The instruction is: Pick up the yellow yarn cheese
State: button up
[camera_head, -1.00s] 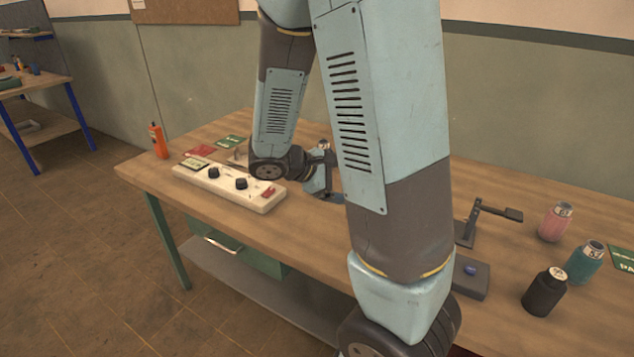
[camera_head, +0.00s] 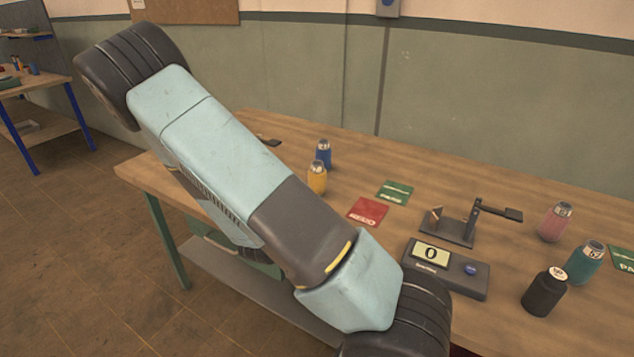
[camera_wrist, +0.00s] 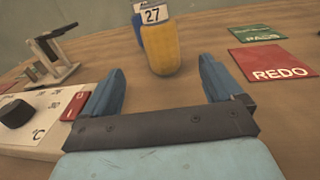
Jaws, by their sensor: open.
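The yellow yarn cheese (camera_head: 317,178) stands upright on the wooden table in the head view, just in front of a blue one (camera_head: 323,153). In the wrist view, the yellow yarn cheese (camera_wrist: 164,48) stands ahead of my gripper (camera_wrist: 158,82), roughly centred between its two fingers. A label reading 27 shows at its top, and part of the blue one (camera_wrist: 137,32) shows behind it. My gripper is open with nothing held between its fingers. In the head view my arm hides the gripper.
A red REDO card (camera_wrist: 273,63) and green PASS card (camera_wrist: 256,34) lie to the right. A white control box (camera_wrist: 40,118) is close at left, with a small stand (camera_wrist: 52,62) beyond. A scale (camera_head: 446,268), metal stand (camera_head: 458,228) and black (camera_head: 545,292), teal (camera_head: 585,264) and pink (camera_head: 555,222) containers stand farther right.

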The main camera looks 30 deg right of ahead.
aim_at(312, 184)
jog(key=shift+w+a+f, duration=0.1)
jog(key=shift+f, duration=0.1)
jog(key=shift+w+d, duration=0.2)
jog(key=shift+w, duration=0.05)
jog(key=x, duration=0.7)
jog(key=shift+w+d, duration=0.25)
jog(key=shift+d, duration=0.05)
jog(key=shift+s+d+x, duration=0.1)
jog(key=shift+x, duration=1.25)
jog(key=shift+s+d+x, duration=0.1)
jog(key=shift+s+x, duration=0.05)
jog(key=shift+x, duration=1.2)
jog(key=shift+f, duration=0.15)
jog(key=shift+c, duration=0.3)
jog(key=c, duration=1)
